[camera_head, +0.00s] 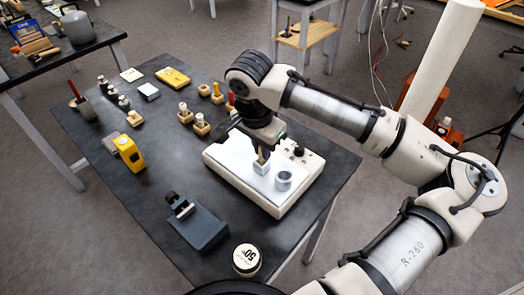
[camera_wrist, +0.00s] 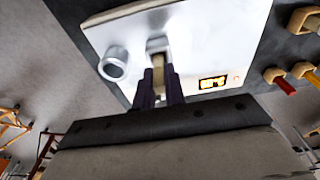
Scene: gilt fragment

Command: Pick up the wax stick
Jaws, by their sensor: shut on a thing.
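The wax stick (camera_head: 262,158) is a small tan, upright piece at the white device with a flat white top (camera_head: 233,166). My gripper (camera_head: 262,147) points down over this device and is shut on the stick. In the wrist view the tan stick (camera_wrist: 158,68) shows between my two dark fingers (camera_wrist: 160,84). Its far end is at a small grey metal holder (camera_wrist: 158,45) on the white top. I cannot tell whether the stick still sits in that holder or is just above it.
A metal cup (camera_head: 283,181) stands on the white top near my gripper. Small wooden blocks with upright pieces (camera_head: 201,126) stand behind it. A dark blue-grey box (camera_head: 203,228), a round tin (camera_head: 246,259) and a yellow tool (camera_head: 129,153) lie on the dark table (camera_head: 160,205).

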